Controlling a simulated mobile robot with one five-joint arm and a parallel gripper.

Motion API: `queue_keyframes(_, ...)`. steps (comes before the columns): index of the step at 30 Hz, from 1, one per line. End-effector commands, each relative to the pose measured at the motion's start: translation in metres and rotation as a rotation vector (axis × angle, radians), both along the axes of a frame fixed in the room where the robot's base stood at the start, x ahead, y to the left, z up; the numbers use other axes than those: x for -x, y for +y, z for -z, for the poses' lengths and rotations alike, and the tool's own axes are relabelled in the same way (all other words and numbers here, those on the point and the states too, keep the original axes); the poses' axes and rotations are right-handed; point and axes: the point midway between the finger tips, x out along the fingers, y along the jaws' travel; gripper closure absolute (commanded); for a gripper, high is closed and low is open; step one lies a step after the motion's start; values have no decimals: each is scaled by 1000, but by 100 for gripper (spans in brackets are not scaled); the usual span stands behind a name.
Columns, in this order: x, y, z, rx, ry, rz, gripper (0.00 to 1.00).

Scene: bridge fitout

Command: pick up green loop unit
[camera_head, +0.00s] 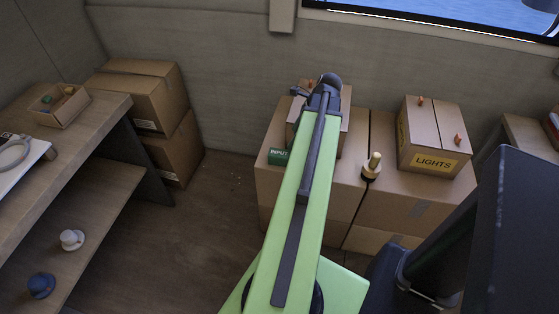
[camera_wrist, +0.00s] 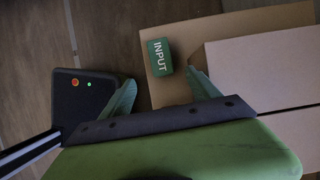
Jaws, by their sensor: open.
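A green block marked INPUT (camera_head: 277,157) sits on the edge of a cardboard box, left of my arm in the head view; it is the thing seen that fits the green loop unit. In the wrist view the same block (camera_wrist: 160,57) lies just beyond the gap between my fingertips, near the right one. My gripper (camera_wrist: 160,76) is open and empty, with its two green fingers spread. In the head view my arm hides part of the boxes, and its fingers cannot be made out.
Cardboard boxes (camera_head: 415,205) stand under and right of my arm. A box labelled LIGHTS (camera_head: 433,140) and an upright brass-coloured fitting (camera_head: 373,165) stand on them. A wooden shelf (camera_head: 105,105) with a small open tray (camera_head: 60,108) is at left. Floor (camera_head: 205,200) between is clear.

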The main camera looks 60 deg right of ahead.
Motion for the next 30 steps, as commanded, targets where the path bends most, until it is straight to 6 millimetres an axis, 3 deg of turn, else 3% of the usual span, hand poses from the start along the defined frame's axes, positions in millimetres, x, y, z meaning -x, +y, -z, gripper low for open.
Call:
queue_keyframes(1, -4, 2, 22, 0, 0, -2, 29)
queue_keyframes(10, -28, 10, 84, 0, 0, -2, 29)
queue_keyframes(20, -37, 13, 96, 1, 1, -2, 29)
queue_keyframes(27, -55, 17, 134, 0, 1, -2, 29)
queue_keyframes(30, -58, 18, 140, 0, 1, -2, 29)
